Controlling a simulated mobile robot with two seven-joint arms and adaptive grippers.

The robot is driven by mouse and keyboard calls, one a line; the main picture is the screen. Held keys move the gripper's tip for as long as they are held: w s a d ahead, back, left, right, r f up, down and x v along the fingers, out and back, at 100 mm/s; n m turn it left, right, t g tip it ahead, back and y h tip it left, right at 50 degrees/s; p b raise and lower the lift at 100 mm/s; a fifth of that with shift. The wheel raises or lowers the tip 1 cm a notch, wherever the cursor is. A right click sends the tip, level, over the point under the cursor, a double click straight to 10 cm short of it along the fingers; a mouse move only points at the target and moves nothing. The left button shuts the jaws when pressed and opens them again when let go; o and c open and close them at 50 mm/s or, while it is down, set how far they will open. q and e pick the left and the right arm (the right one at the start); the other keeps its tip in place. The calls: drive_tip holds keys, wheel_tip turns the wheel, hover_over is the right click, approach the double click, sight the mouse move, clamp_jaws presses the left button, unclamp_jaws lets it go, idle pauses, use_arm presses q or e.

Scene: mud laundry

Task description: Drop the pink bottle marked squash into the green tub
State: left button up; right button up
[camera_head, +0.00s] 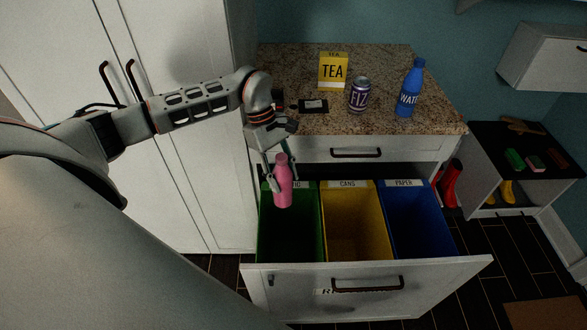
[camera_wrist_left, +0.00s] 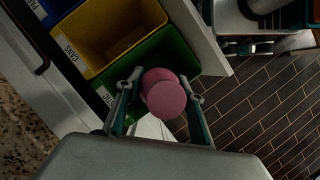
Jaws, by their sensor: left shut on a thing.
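The pink bottle (camera_head: 283,184) hangs upright between the fingers of my left gripper (camera_head: 282,180), which is shut on it. The bottle is above the green tub (camera_head: 304,222), over its back left part in the head view. No marking on the bottle can be read. In the left wrist view the bottle (camera_wrist_left: 164,92) shows end-on between my left gripper's fingers (camera_wrist_left: 160,98), with the green tub (camera_wrist_left: 178,50) behind it.
The open drawer (camera_head: 370,284) also holds a yellow tub (camera_head: 353,222) marked CANS and a blue tub (camera_head: 415,222) marked PAPER. On the granite counter (camera_head: 310,118) stand a TEA box (camera_head: 333,71), a FIZZ can (camera_head: 359,95) and a blue water bottle (camera_head: 410,90).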

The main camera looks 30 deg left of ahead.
use_arm(q)
drive_tip(key=shift+f+b, duration=0.3)
drive_tip(key=shift+f, duration=0.3)
wheel_tip(320, 180, down, 4)
drive_tip(key=b, duration=0.3)
drive_tip(key=shift+f, duration=0.4)
use_arm(e)
drive_tip(key=shift+w+a+f+t+y, duration=0.1)
drive_tip(key=shift+w+a+t+y, duration=0.1)
drive_tip(key=shift+w+a, duration=0.3)
drive_tip(key=shift+w+a+f+t+y, duration=0.1)
drive_tip(key=shift+w+a+y, duration=0.15)
drive_tip(key=shift+a, duration=0.45)
use_arm(q)
drive_tip(key=o, duration=0.9)
use_arm(e)
drive_tip(key=shift+s+f, duration=0.1)
drive_tip(key=shift+f, duration=0.05)
use_arm(q)
drive_tip(key=shift+o, duration=0.2)
use_arm(e)
drive_tip(key=shift+d, duration=0.1)
use_arm(q)
drive_tip(key=shift+r, duration=0.15)
